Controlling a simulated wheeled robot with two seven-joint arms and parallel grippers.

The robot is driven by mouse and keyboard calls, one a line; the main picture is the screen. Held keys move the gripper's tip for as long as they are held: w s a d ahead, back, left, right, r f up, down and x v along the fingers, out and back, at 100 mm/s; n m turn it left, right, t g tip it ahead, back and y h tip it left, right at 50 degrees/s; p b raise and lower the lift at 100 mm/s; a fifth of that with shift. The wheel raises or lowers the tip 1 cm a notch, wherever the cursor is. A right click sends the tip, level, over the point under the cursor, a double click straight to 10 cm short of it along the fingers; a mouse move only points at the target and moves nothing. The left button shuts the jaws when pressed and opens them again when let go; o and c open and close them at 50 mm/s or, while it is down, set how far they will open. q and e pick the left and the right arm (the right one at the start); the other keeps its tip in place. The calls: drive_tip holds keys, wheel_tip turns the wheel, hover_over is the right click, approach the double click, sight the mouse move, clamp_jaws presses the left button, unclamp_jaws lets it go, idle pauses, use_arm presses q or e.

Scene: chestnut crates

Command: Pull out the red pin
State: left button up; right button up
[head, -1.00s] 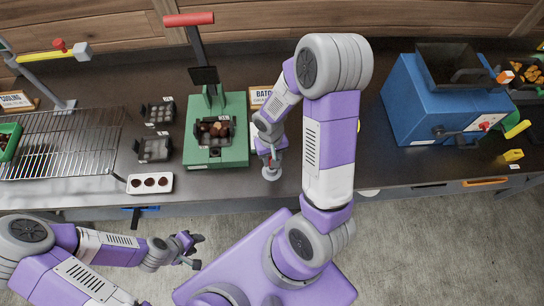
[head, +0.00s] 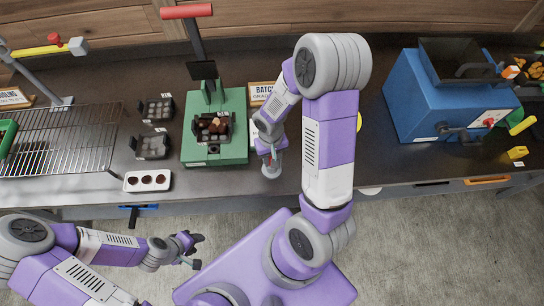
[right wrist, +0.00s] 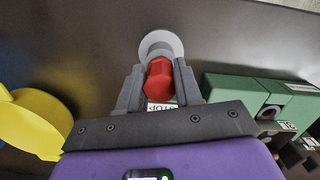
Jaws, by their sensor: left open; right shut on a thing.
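The red pin (right wrist: 158,82) stands between the fingers of my right gripper (right wrist: 158,92) in the right wrist view, with a pale grey disc beyond it. In the head view my right gripper (head: 270,157) points down near the counter's front edge, right of the green press (head: 232,152), over the grey disc (head: 272,171). It is shut on the pin. I cannot tell whether the pin's lower end is seated in anything. A label reading "STOP" shows partly between the fingers. My left gripper (head: 194,249) is open and empty in front of the counter, away from the pin.
The press has a tall red-topped lever (head: 186,11) and holds a filled dark mould. A batch sign (head: 260,93) stands behind my right gripper. A white tray (head: 131,187), wire rack (head: 70,160) and blue machine (head: 405,105) flank it.

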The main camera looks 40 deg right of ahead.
drive_tip(key=shift+f+b, duration=0.8)
drive_tip(key=shift+f, duration=0.15)
drive_tip(key=o, duration=1.2)
drive_tip(key=shift+c, duration=0.2)
drive_tip(key=shift+r, duration=0.1)
drive_tip(key=r, duration=0.2)
drive_tip(key=r+p, duration=0.1)
drive_tip(key=r, duration=0.4)
drive_tip(key=shift+w+d+r+p, duration=0.1)
drive_tip(key=shift+w+r+p, duration=0.2)
drive_tip(key=shift+p, duration=0.1)
drive_tip(key=shift+f, duration=0.1)
